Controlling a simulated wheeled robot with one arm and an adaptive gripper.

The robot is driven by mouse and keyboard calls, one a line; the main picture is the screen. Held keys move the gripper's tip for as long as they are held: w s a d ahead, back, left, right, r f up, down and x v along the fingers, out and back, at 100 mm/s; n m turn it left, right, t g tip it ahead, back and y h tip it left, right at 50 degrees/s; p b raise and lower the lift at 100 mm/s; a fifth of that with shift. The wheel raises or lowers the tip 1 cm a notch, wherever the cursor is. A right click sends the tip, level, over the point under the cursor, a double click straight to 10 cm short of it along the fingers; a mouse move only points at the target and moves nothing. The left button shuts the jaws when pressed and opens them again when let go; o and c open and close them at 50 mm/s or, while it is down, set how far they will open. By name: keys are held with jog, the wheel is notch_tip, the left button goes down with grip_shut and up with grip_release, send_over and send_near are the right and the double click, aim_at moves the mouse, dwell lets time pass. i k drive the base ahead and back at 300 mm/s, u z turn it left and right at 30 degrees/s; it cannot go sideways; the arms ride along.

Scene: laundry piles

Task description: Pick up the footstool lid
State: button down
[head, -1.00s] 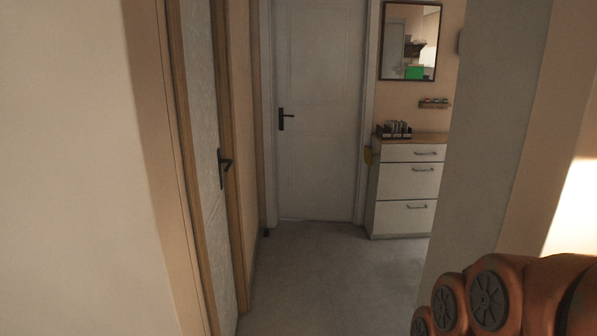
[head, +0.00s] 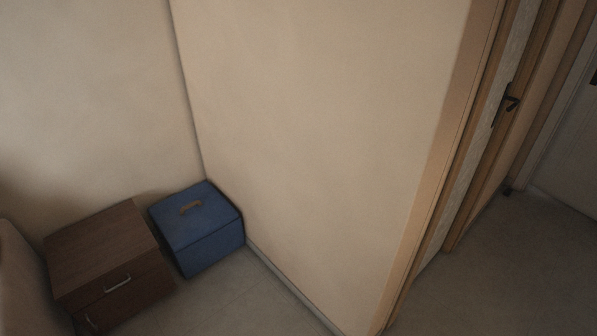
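A blue box-shaped footstool (head: 212,250) stands on the floor in the corner at the lower left of the head view. The lid looks closed. My gripper is not in view.
A dark brown nightstand (head: 105,250) with drawers stands close against the footstool's left side. A pale rounded piece of furniture (head: 22,285) is at the left edge. Beige walls meet behind the footstool. Floor (head: 235,300) is clear in front of it. A door (head: 500,120) is at right.

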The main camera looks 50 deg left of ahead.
aim_at(187, 216)
jog(key=k, duration=1)
jog(key=u, duration=0.6)
jog(key=i, duration=0.3)
jog(key=u, duration=0.95)
jog(key=i, duration=1)
jog(key=u, duration=1.25)
jog(key=i, duration=0.75)
jog(key=u, duration=0.4)
jog(key=i, duration=1.8)
jog(key=z, duration=0.4)
